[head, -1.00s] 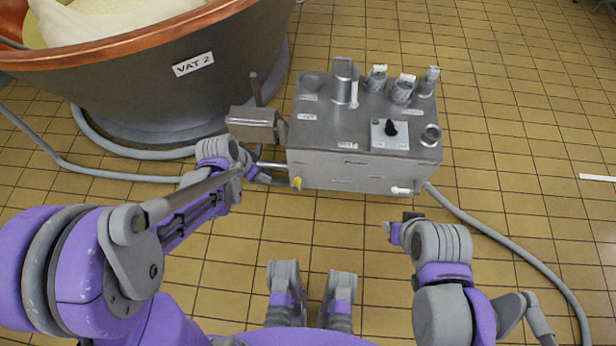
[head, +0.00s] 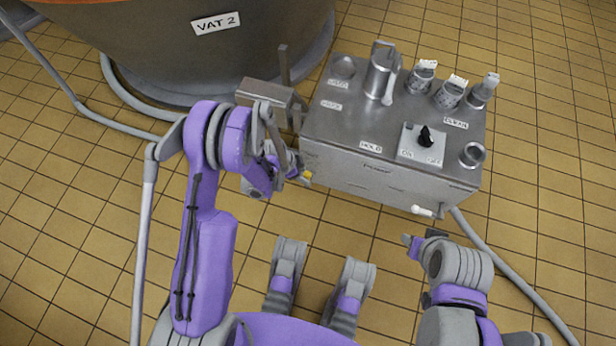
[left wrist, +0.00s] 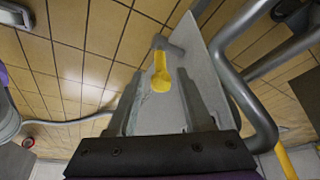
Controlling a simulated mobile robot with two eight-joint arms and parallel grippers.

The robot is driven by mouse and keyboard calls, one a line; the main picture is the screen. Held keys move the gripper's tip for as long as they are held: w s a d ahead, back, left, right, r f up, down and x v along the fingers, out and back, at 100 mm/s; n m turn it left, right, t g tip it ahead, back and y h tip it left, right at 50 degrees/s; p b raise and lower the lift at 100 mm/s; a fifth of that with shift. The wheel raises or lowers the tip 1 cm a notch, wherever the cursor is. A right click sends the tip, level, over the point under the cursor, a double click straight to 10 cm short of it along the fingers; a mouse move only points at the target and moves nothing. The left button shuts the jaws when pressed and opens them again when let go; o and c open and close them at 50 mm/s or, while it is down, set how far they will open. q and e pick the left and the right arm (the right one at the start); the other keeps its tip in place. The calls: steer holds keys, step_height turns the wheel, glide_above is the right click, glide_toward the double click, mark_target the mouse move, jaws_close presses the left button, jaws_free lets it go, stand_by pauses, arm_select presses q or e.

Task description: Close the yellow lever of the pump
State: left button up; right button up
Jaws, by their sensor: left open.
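The grey metal pump box (head: 385,187) stands on the tiled floor in the head view. Its small yellow lever (head: 307,175) is at the lower left of the front face. The yellow lever also shows large in the left wrist view (left wrist: 160,72), between the two fingers of my left gripper (left wrist: 162,82). In the head view my left gripper (head: 298,173) is at that corner, partly hidden by its own wrist. It is open, and I cannot tell whether a finger touches the lever. My right gripper (head: 412,243) is below the box's right end; its jaws are too small to read.
A white-handled lever (head: 423,211) sits at the box's front right. A black switch (head: 425,138) and several cups stand on top. A grey hose (head: 515,272) runs right. Floor in front is clear.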

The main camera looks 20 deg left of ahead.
arm_select(q)
steer(key=shift+b+x, duration=0.45)
steer(key=shift+x, duration=1.85)
steer(key=shift+c, duration=0.2)
jaws_close()
